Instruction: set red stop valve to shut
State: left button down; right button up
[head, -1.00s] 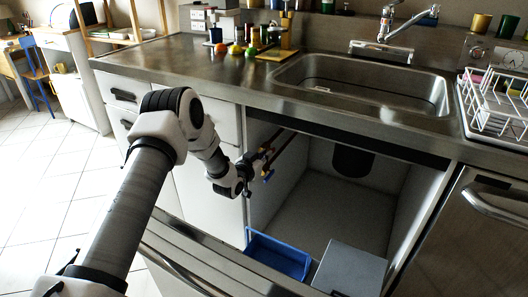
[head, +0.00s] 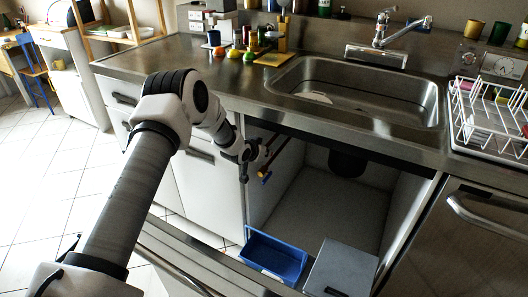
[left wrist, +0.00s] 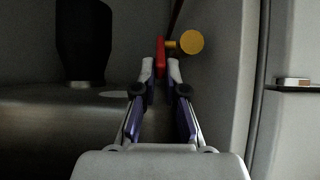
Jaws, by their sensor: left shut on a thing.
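The red stop valve handle (left wrist: 160,52) stands upright between my fingertips in the left wrist view, joined to a brass-yellow round part (left wrist: 191,42) on its right. My left gripper (left wrist: 160,72) is shut on this red handle. In the head view my left gripper (head: 259,156) is at the pipes inside the open sink cabinet, near its left wall. It hides the red handle there. A blue valve handle (head: 265,177) shows just below it. My right gripper is in neither view.
A blue bin (head: 273,256) and a grey box (head: 340,267) stand at the cabinet's front. A dark cylinder (head: 347,162) hangs under the sink (head: 350,92); it also shows in the left wrist view (left wrist: 83,40). The cabinet floor (head: 315,205) between is clear.

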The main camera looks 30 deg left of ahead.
pick_arm(q)
jog(key=c, duration=1.2)
grip_release()
jog(key=shift+c, duration=0.2)
jog(key=v, duration=1.2)
